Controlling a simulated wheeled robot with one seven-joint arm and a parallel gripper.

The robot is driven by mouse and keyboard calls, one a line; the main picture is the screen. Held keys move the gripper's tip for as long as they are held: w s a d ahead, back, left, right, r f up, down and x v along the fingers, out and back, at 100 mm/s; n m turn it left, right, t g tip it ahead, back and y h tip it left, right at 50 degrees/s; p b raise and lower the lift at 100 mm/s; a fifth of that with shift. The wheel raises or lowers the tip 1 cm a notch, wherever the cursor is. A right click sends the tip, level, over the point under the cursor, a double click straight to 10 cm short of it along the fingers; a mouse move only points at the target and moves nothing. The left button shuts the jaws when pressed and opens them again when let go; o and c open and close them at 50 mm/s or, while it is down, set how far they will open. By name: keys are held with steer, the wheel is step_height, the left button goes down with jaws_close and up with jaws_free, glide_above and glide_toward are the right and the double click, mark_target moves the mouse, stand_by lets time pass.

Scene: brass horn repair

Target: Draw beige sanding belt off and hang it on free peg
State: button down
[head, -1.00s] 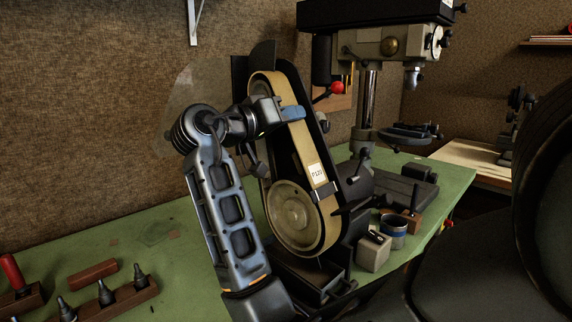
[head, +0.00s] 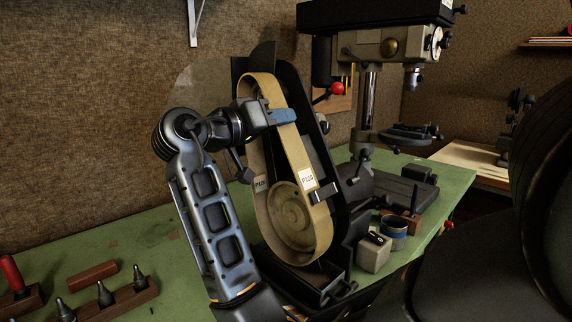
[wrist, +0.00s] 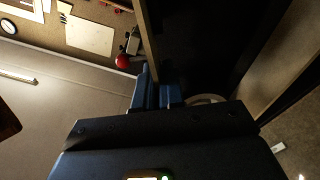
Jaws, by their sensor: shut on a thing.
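The beige sanding belt (head: 296,150) is a tall loop with P120 labels. It stands out toward the near side of the belt sander (head: 320,140), in front of its lower wheel (head: 291,208), which shows through the loop. My gripper (head: 284,116) is shut on the upper part of the belt's right-hand run, its blue fingers across the strip. In the wrist view, the blue fingers (wrist: 158,95) pinch the belt's edge. Whether the belt's far edge is fully clear of the wheels I cannot tell. I can make out no peg in these views.
A drill press (head: 370,100) with a red-knobbed lever stands close right of the sander. A small block (head: 374,253) and a blue-banded cup (head: 394,232) sit at the sander's right foot. Tool holders (head: 105,295) stand at the left front of the green bench (head: 150,243).

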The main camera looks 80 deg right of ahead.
steer(key=v, duration=0.8)
stand_by(1.4)
steer(key=shift+a, duration=0.15)
stand_by(0.3)
